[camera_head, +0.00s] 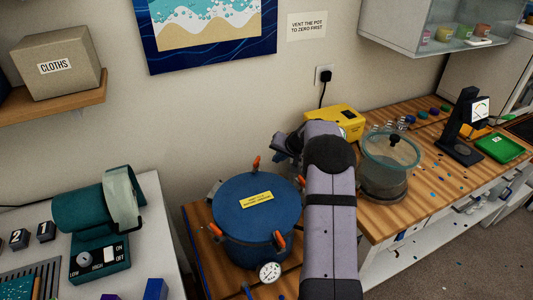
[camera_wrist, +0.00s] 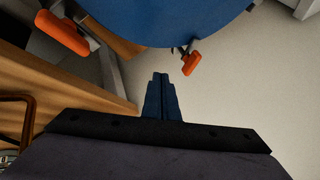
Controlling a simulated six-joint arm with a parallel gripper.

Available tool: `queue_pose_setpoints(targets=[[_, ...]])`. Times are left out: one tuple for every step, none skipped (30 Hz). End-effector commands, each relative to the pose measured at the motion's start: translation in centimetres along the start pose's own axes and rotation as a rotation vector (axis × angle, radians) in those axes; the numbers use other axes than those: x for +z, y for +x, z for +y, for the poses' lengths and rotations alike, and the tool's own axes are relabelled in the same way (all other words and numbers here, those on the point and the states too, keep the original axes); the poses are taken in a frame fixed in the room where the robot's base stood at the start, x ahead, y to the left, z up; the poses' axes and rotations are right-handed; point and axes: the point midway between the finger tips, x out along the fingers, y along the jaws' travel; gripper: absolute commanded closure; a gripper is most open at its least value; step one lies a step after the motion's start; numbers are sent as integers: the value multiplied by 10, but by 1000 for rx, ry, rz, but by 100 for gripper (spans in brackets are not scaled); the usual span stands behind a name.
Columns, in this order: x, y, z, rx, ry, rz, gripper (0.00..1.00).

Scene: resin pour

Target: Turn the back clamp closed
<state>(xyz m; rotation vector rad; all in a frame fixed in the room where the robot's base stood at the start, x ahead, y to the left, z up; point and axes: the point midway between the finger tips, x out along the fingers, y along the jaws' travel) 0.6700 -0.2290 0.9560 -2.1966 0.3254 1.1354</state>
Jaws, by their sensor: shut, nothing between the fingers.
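The blue pot (camera_head: 232,205) stands on the wooden bench with its lid on and orange-handled clamps around its rim. The back clamp (camera_head: 257,162) shows at the far rim, its orange handle sticking up. Another orange handle (camera_head: 279,236) is at the front right. In the wrist view the pot's blue edge fills the top, with a small orange handle (camera_wrist: 191,63) just right of my fingertips and a larger one (camera_wrist: 63,33) at upper left. My gripper (camera_wrist: 160,76) is shut and empty, apart from both handles. In the head view my arm hides its fingertips.
A pressure gauge (camera_head: 269,272) is on the pot's front. A yellow box (camera_head: 334,121) stands behind my arm, and a clear-topped grey vessel (camera_head: 388,163) stands to its right. The wall is close behind the pot. A green machine (camera_head: 95,210) is on the left table.

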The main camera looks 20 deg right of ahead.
Motion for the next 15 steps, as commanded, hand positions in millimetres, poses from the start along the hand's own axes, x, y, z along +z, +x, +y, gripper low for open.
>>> queue_pose_setpoints(targets=[[0, 6, -1, 0, 0, -2, 100], [0, 10, -1, 0, 0, -1, 100], [0, 15, -1, 0, 1, -1, 100], [-1, 16, -6, -1, -1, 0, 100], [-2, 16, -11, -1, -3, 0, 100], [-1, 19, -16, -1, -3, -1, 100], [-1, 21, -18, -1, -2, -1, 100], [-1, 23, -21, -1, -2, 0, 100], [-1, 25, -24, 0, -2, 0, 100], [-1, 26, -26, 0, -1, 0, 100], [-1, 28, -28, 0, 0, 0, 100], [-1, 29, -30, -1, 0, 1, 100], [-1, 30, -32, 0, 0, 1, 100], [-1, 31, -32, 0, 0, 1, 100], [-1, 32, -33, 0, 0, 0, 100]])
